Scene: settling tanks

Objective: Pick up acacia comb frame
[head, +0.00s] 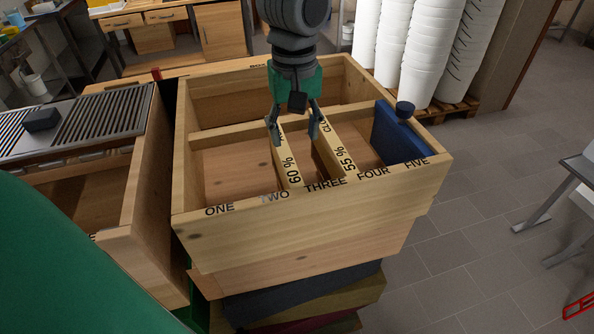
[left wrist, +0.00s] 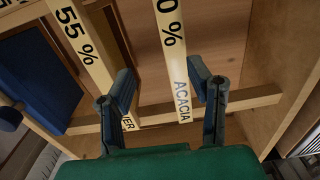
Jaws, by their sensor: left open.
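The acacia comb frame (head: 287,167) is a pale wooden bar marked "60 %", set in the wooden box between the labels TWO and THREE. In the left wrist view its bar (left wrist: 174,62) reads "ACACIA". My left gripper (head: 294,138) is open above the box, fingers pointing down. In the left wrist view my left gripper (left wrist: 160,72) has one finger on each side of the acacia bar, with gaps showing. The far end of the bar is partly hidden by the gripper in the head view. My right gripper is not in view.
The clover comb frame (head: 333,152), marked "55 %", sits close to the right of the acacia one. A blue panel (head: 398,140) stands by FIVE. The box (head: 312,222) has slots free at ONE. A slatted metal rack (head: 95,125) lies left; white buckets (head: 430,45) stand behind.

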